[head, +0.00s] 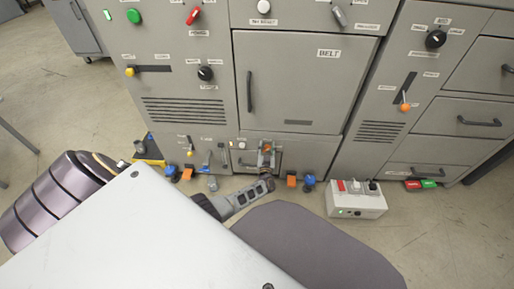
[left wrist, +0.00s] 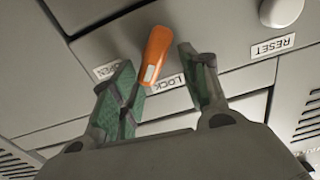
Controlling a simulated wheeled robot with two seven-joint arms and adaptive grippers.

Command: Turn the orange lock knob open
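The orange lock knob (left wrist: 158,50) sits on the grey panel in the left wrist view, long and tilted. Its pale-marked lower end is close to the LOCK label (left wrist: 167,83); the OPEN label (left wrist: 107,70) is to the left, partly behind a finger. My left gripper (left wrist: 155,68) is open, with one green-padded finger on each side of the knob and gaps showing. I cannot tell how deep the knob sits between the fingers. In the head view my left gripper (head: 266,151) is at the low panel below the BELT door, with the knob mostly hidden. My right gripper is not in view.
A white round button (left wrist: 281,8) is beside the RESET label (left wrist: 272,47). The BELT door (head: 305,85) is above my gripper. A white switch box (head: 356,202) stands on the floor to the right.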

